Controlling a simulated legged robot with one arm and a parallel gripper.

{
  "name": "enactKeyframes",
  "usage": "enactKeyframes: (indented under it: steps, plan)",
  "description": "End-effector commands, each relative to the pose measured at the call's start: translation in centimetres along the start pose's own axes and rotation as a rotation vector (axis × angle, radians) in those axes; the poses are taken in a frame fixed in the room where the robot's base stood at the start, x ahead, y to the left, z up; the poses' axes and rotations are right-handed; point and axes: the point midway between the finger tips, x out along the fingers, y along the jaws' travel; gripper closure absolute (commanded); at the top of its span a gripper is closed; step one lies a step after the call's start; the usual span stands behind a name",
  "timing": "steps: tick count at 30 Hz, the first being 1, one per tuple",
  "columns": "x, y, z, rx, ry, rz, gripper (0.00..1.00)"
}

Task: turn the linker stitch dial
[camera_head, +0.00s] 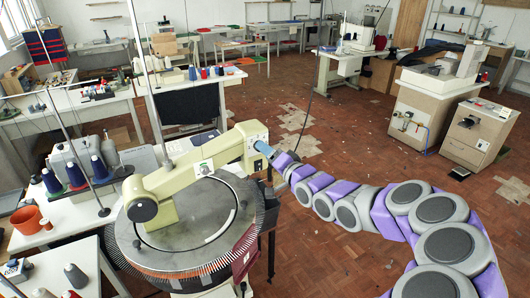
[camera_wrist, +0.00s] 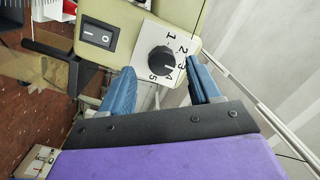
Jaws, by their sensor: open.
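The stitch dial (camera_wrist: 161,60) is a round black knob on a white plate numbered 1 to 5, on the cream end of the linker head. A pale mark shows on the knob's lower right; I cannot tell exactly which number it meets. The cream linker arm (camera_head: 190,172) reaches over the round dial bed (camera_head: 190,228). My gripper (camera_wrist: 159,72) is open, its blue fingers apart on either side of the knob's lower part, with nothing between them. In the head view my gripper (camera_head: 264,150) is close to the machine's end panel, and the knob is not clearly visible.
A black rocker switch (camera_wrist: 98,34) sits left of the dial on the same end. In the head view, thread cones (camera_head: 76,172) and an orange pot (camera_head: 27,219) stand on the left tables. Open parquet floor (camera_head: 335,130) lies right of the linker.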

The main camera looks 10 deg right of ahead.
Motion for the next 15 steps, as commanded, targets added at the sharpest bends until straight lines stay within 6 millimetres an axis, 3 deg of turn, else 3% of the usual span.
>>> enactKeyframes:
  steps: [6, 15]
  plan:
    - [1.6, 0.2, -0.1, 0.002, -0.001, -0.001, 0.38]
    - [2.1, 0.1, -0.1, 0.002, 0.0, -0.001, 0.38]
